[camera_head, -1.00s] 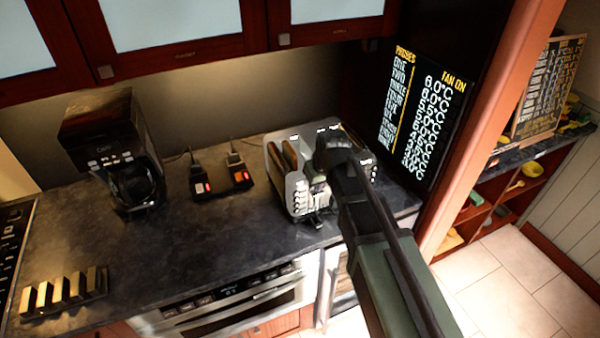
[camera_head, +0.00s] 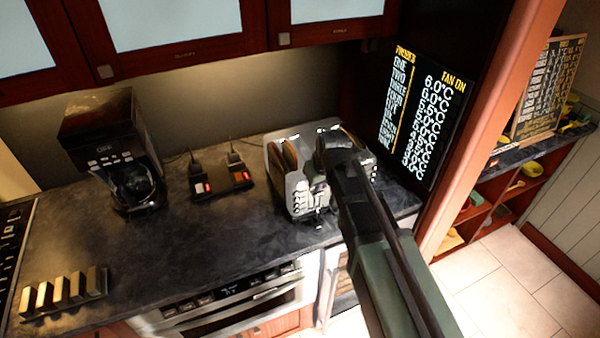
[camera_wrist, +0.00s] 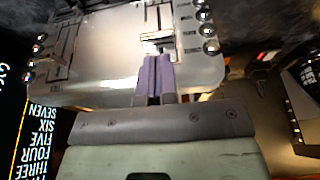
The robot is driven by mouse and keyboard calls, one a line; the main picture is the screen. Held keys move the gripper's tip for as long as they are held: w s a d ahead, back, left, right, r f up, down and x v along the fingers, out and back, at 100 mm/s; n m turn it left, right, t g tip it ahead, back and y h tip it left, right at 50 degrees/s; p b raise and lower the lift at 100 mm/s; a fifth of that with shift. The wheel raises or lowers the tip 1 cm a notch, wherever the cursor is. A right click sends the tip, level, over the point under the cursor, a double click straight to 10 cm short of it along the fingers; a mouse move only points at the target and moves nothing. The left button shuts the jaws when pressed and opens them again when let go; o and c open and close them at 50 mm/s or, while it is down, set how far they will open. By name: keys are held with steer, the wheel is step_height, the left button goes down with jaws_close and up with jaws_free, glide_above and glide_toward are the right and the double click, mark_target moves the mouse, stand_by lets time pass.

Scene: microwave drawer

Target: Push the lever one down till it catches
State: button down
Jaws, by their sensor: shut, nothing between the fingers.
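A silver toaster (camera_head: 302,197) stands on the dark counter with brown slices showing in its top slots. In the wrist view its front face (camera_wrist: 105,75) fills the top, with lever slots, small labels and round knobs along its sides. A pale lever tab (camera_wrist: 157,38) sits in the slot just beyond my gripper (camera_wrist: 154,58). My gripper's purple fingers are together and empty, with the tips at or very near this tab; contact is unclear. In the head view my arm hides part of the toaster's right side. I cannot read which lever label this is.
A coffee maker (camera_head: 128,170) and a small box with lit switches (camera_head: 222,182) stand left of the toaster. A black board with text (camera_head: 422,115) stands at its right. Cabinets hang above. The counter's middle (camera_head: 200,240) is clear.

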steer(key=shift+f+b, duration=3.15)
steer(key=shift+f, duration=0.1)
steer(key=shift+r, duration=0.15)
steer(key=shift+s, duration=0.1)
steer(key=s, duration=0.1)
steer(key=s+d+r+p, duration=0.1)
steer(key=shift+s+d, duration=0.15)
steer(key=shift+s, duration=0.15)
steer(key=s+r+p, duration=0.1)
steer(key=d+r+p, duration=0.1)
steer(key=r+p, duration=0.1)
steer(key=s+r+p, duration=0.1)
steer(key=r+p, duration=0.1)
steer(key=shift+s+d, duration=0.15)
steer(key=shift+s, duration=0.2)
